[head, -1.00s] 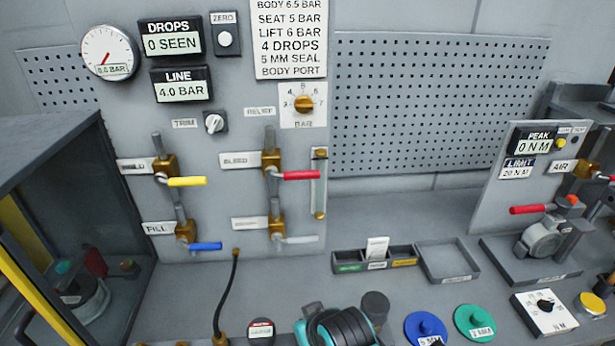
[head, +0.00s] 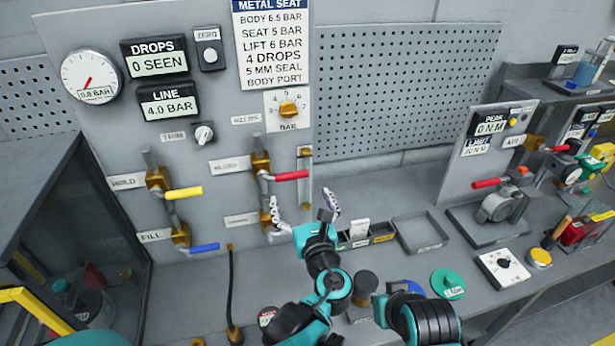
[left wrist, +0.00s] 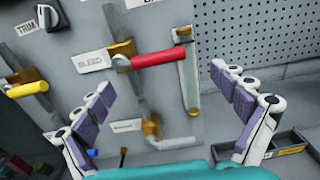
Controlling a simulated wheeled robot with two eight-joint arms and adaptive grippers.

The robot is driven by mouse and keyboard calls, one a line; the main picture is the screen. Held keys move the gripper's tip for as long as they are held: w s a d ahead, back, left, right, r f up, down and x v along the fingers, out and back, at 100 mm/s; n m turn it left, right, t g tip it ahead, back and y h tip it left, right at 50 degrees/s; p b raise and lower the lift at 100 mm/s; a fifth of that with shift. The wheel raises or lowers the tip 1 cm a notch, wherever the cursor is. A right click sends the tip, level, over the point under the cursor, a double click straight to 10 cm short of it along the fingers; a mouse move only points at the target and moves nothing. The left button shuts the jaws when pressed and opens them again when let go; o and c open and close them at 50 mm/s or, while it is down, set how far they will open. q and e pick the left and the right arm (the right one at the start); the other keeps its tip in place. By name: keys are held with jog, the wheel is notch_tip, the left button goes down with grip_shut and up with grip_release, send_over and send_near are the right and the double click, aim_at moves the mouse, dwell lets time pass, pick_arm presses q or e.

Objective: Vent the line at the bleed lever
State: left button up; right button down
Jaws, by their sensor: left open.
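The bleed lever is a red handle (head: 291,175) on a brass valve in the panel, pointing right. In the left wrist view the red handle (left wrist: 158,58) lies ahead, between the directions of the two fingers, beside the BLEED label (left wrist: 92,62). My left gripper (head: 303,208) is open and empty, its fingers wide apart, below the red handle and in front of the panel. It also shows in the left wrist view (left wrist: 165,85). Nothing touches the handle. Part of my right arm shows at the bottom right of the head view; its gripper does not show clearly.
A yellow handle (head: 184,194) and a blue handle (head: 204,248) are on the left valves. A pale handle (left wrist: 170,143) sits below the red one. A clear sight tube (left wrist: 188,80) stands close to its right. The LINE display (head: 168,99) reads 4.0 BAR.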

aim_at(293, 177)
pick_arm(q)
jog(key=w+a, duration=0.1)
jog(key=w, duration=0.5)
jog(key=shift+w+a, duration=0.3)
jog(key=shift+w, duration=0.05)
jog(key=shift+s+r, duration=0.15)
jog(key=shift+s, duration=0.1)
jog(key=c, duration=1.7)
jog(key=shift+o, duration=0.2)
